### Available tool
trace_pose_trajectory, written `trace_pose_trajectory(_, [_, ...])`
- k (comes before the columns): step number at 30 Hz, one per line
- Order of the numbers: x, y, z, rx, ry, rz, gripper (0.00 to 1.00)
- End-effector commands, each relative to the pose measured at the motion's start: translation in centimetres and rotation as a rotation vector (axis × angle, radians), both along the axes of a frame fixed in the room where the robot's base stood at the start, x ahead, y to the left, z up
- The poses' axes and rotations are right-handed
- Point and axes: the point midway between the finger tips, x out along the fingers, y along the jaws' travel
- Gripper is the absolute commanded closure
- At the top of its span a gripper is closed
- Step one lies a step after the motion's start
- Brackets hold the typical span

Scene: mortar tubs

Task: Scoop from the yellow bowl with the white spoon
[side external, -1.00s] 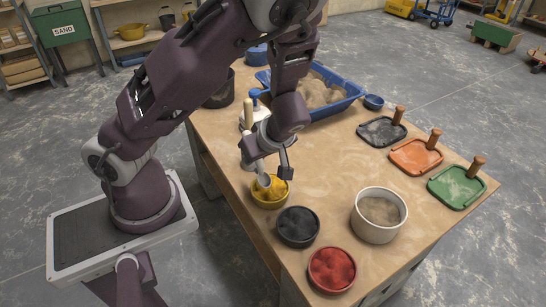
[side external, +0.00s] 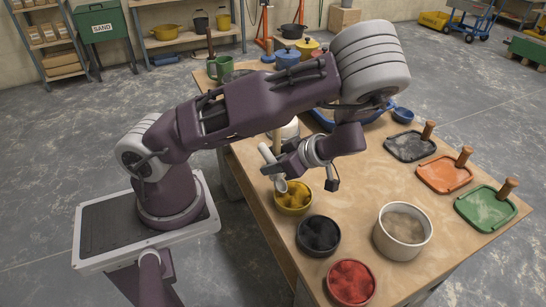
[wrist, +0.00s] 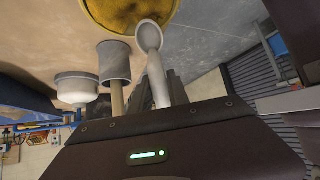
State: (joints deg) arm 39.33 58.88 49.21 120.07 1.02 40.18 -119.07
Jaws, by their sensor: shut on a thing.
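My gripper (side external: 277,165) is shut on the white spoon (wrist: 156,70), close to the yellow bowl (side external: 293,207). In the side view the spoon (side external: 280,184) slants down, its lower end at the bowl's left rim. The bowl holds yellow material. In the wrist view the yellow bowl (wrist: 130,30) shows at the top, and the spoon's head overlaps its edge. The spoon's head looks white, with no clear load on it. I cannot tell whether the spoon touches the bowl or hangs just above it.
A black bowl (side external: 318,249) and a red bowl (side external: 350,297) stand in front of the yellow one. A white tub (side external: 402,245) of sandy material is to the right. Black, orange (side external: 445,186) and green trowel boards line the right side. A wooden handle (side external: 278,138) stands close behind my gripper.

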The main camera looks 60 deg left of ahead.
Motion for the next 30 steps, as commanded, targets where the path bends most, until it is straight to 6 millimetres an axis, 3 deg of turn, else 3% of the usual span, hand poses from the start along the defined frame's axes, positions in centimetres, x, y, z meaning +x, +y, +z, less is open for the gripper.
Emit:
trace_pose_trajectory(8, [0.2, -0.4, -2.4, -0.098, -0.056, 0.002, 1.00])
trace_pose_trajectory(21, [2.2, -3.8, -2.7, -0.185, -0.109, -0.001, 1.00])
trace_pose_trajectory(30, [1.8, -3.2, -2.5, -0.543, -0.318, 0.010, 1.00])
